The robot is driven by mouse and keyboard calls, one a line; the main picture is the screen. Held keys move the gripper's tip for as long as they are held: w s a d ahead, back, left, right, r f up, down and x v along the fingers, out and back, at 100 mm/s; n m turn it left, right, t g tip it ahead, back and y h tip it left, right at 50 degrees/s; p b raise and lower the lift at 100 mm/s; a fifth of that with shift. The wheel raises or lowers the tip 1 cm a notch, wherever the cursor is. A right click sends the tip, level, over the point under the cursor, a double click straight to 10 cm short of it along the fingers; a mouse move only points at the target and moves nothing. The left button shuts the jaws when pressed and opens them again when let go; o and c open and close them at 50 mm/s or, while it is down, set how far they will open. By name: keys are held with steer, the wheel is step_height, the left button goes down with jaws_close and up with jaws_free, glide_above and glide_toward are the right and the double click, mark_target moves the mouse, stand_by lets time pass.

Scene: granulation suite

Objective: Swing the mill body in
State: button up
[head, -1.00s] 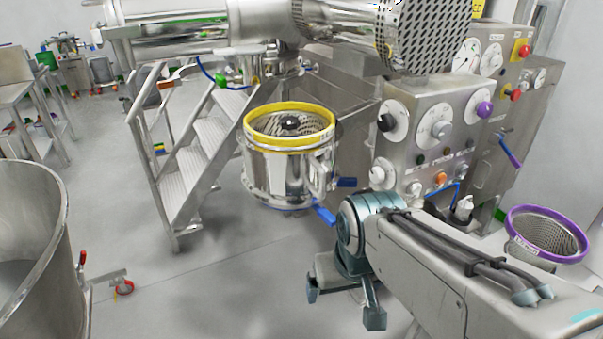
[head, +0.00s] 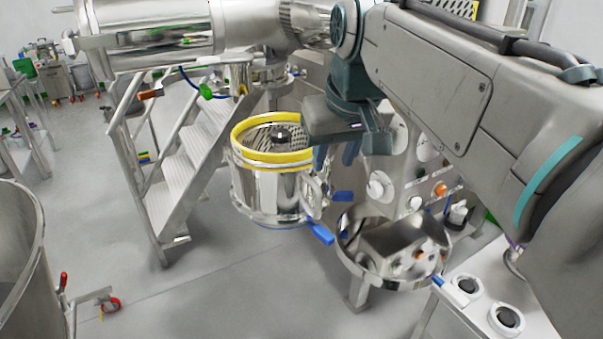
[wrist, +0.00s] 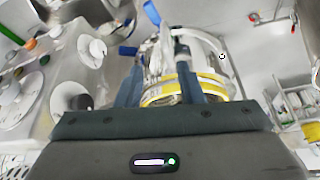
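The mill body (head: 268,190) is a polished steel drum with a yellow ring (head: 275,157) and a perforated screen inside its top. It stands out to the side of the control cabinet, beside the steps. Blue-ended levers (head: 320,232) stick out on its right side. My gripper (head: 335,155) is at the drum's upper right, partly hidden by its own housing. In the wrist view my gripper's fingers (wrist: 158,65) are apart, with the drum's steel side and yellow ring (wrist: 165,97) beyond them. No grip on a handle or lever can be made out.
The control cabinet (head: 405,187) with dials stands right of the drum. A round steel rim (head: 350,265) and a white counter (head: 473,318) are at the lower right. Steel steps (head: 185,170) stand left. A large vessel (head: 22,255) is at the left edge. The middle floor is clear.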

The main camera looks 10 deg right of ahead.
mark_target(319, 192)
steer(key=x, duration=0.9)
steer(key=a+x, duration=0.1)
steer(key=x, duration=0.3)
steer(key=shift+f, duration=0.2)
